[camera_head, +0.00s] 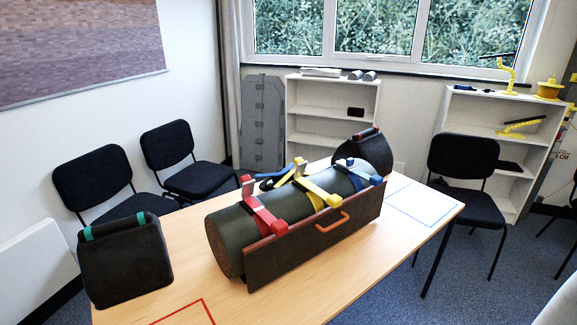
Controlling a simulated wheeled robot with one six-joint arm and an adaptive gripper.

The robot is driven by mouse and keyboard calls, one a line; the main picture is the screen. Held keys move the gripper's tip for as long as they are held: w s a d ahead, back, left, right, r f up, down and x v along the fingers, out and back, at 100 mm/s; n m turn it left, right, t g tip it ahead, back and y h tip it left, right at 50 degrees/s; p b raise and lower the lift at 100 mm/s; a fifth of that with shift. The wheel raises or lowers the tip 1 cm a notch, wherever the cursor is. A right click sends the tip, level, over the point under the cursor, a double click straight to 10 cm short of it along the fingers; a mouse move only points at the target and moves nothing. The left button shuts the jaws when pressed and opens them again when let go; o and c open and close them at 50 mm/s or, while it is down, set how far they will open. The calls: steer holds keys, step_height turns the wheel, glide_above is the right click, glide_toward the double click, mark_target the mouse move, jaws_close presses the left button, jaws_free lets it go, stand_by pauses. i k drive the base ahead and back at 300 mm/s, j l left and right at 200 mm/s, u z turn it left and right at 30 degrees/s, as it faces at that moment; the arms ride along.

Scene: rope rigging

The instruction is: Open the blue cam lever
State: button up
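A dark green cylinder (228,228) lies on the wooden table (190,270) behind a dark brown panel with an orange handle (332,222). Red (262,214), yellow (318,190) and blue (364,176) straps cross over the cylinder. The blue strap is at the far right end, with a blue block at its front and a small blue upright piece (349,162) on top, which may be the cam lever. It is too small to tell whether it is open or closed. My gripper is not in view.
A black bag-like object with green bands (125,255) stands at the table's near left. Another dark one with a red top (364,150) stands behind the cylinder. Red and blue outlines mark bare tabletop. Black chairs and white shelves (330,115) surround the table.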

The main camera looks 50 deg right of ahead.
mark_target(348, 163)
steer(key=z, duration=1.3)
